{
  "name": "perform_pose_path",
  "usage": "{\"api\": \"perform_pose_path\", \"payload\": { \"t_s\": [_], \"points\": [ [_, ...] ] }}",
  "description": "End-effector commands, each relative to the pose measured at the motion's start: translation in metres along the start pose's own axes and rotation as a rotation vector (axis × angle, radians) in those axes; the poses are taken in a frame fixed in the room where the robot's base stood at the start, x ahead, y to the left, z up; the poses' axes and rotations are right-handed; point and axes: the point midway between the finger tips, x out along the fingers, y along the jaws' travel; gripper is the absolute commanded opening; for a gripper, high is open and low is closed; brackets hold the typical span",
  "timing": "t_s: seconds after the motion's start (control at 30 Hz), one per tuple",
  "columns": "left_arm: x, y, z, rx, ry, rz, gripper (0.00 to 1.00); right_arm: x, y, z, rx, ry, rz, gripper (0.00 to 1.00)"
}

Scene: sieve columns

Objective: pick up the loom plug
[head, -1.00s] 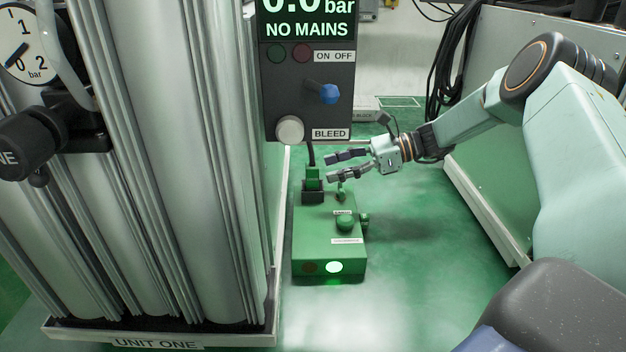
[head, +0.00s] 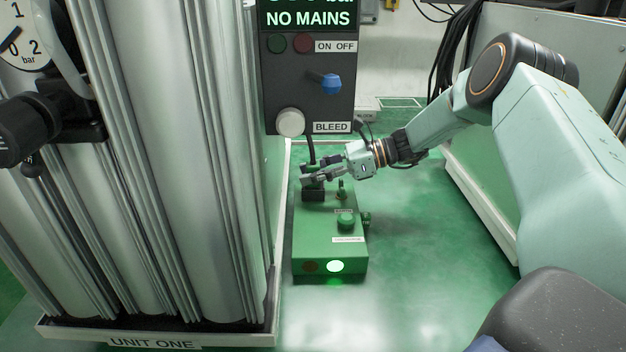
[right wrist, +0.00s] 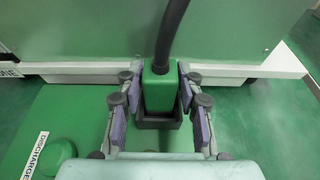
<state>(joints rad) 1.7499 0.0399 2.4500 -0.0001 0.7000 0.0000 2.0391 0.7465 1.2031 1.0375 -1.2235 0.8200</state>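The loom plug is a green block with a black cable rising from its top. It sits upright in a dark socket on the green box (head: 325,238). In the right wrist view the loom plug (right wrist: 160,88) stands between the two finger pads of my right gripper (right wrist: 160,108), with the socket's dark rim (right wrist: 158,138) below it. The pads are apart, with narrow gaps showing beside the plug. In the head view the right gripper (head: 318,174) reaches in from the right and hides much of the plug. My left gripper is in neither view.
The box carries a green knob (head: 346,221) and a lit lamp (head: 335,267). A dark panel (head: 308,95) reading NO MAINS hangs above and behind. The tall metal columns (head: 200,180) of unit one stand close on the left. The floor right of the box is clear.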

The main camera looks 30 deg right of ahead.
Motion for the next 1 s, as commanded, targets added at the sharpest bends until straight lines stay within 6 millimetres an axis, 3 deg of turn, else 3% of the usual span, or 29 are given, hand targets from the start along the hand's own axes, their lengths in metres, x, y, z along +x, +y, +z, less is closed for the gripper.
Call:
{"api": "perform_pose_path", "payload": {
  "t_s": [0.37,0.67,0.77,1.0],
  "points": [
    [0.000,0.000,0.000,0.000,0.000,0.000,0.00,0.000,0.000,0.000,0.000,0.000,0.000,0.01],
    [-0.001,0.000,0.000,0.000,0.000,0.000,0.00,0.000,0.000,0.001,0.000,0.001,0.000,0.00],
    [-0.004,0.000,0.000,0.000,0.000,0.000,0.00,-0.003,0.000,0.011,-0.001,-0.001,-0.001,0.00],
    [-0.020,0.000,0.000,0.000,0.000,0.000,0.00,-0.017,0.000,0.057,-0.003,-0.003,-0.001,0.00]
  ]
}}
